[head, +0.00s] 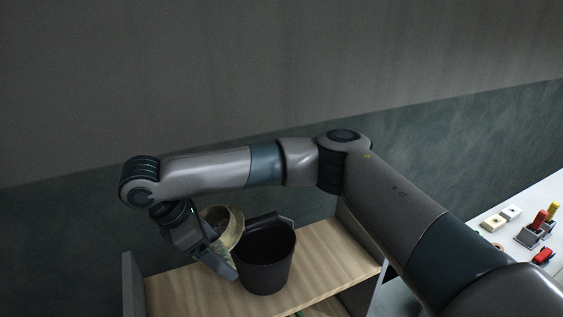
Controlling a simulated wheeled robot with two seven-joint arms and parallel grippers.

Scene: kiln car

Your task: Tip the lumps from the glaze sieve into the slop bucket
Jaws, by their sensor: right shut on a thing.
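The glaze sieve (234,228) is a pale yellowish round-rimmed vessel, tilted beside the bucket's upper left rim. My right gripper (222,262) is shut on the sieve at its left side, and the jaws partly cover it. Something darker shows inside the sieve, but I cannot make out separate lumps. The slop bucket (266,267) is dark, upright and open, with a handle at its right rim. It stands on a light wooden shelf (332,254). The bucket's inside is dark and its contents cannot be told. My left gripper is not in view.
The shelf has a grey side panel (133,285) at its left and bare wood right of the bucket. A white table (537,203) at the right holds small blocks (501,217), a grey holder (532,236) with coloured items and a red object (543,256). A wall stands behind.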

